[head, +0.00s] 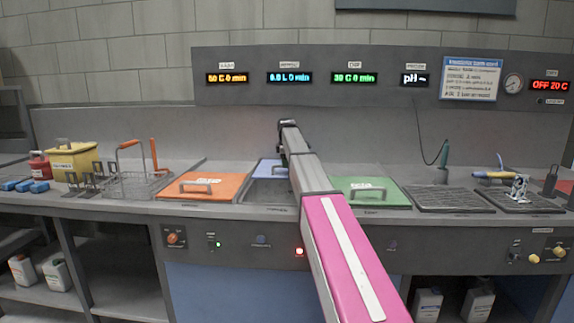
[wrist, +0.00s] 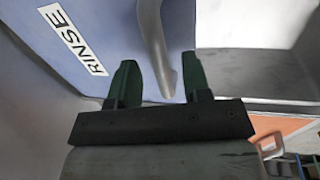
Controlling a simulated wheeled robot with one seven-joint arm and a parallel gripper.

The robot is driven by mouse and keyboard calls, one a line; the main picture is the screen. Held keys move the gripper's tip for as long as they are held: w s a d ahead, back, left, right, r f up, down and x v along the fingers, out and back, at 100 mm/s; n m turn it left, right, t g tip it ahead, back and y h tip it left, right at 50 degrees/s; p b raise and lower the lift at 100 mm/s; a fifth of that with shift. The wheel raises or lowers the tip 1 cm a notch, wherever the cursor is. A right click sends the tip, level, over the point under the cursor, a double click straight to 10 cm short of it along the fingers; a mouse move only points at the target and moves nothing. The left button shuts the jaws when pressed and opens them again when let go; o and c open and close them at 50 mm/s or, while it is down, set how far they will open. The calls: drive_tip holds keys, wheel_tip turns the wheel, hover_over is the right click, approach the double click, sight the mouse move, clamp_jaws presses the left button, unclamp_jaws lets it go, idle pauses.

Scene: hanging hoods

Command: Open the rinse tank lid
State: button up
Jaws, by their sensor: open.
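The rinse tank lid is blue; in the head view its visible part (head: 268,169) is at the back of the tank bay, partly behind my arm. A grey basin opening (head: 266,191) shows in front of it. In the wrist view the lid (wrist: 105,25) fills the upper left, with a white RINSE label (wrist: 73,40). Its grey curved handle (wrist: 155,45) runs down between the fingers of my gripper (wrist: 158,65). The green fingers are open, one on each side of the handle, and I cannot tell whether they touch it. The head view does not show the fingers.
An orange lid (head: 205,187) lies left of the rinse bay and a green lid (head: 368,192) right of it. A wire basket (head: 130,186) and yellow box (head: 73,160) stand further left. Dark grates (head: 447,198) lie at right. A panel with displays (head: 289,77) rises behind.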

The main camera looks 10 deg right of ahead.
wheel_tip(320, 180, up, 10)
drive_tip(key=s, duration=0.1)
drive_tip(key=shift+s+a+f, duration=0.2)
drive_tip(key=shift+s+a, duration=0.05)
drive_tip(key=shift+s, duration=0.15)
drive_tip(key=shift+a, duration=0.1)
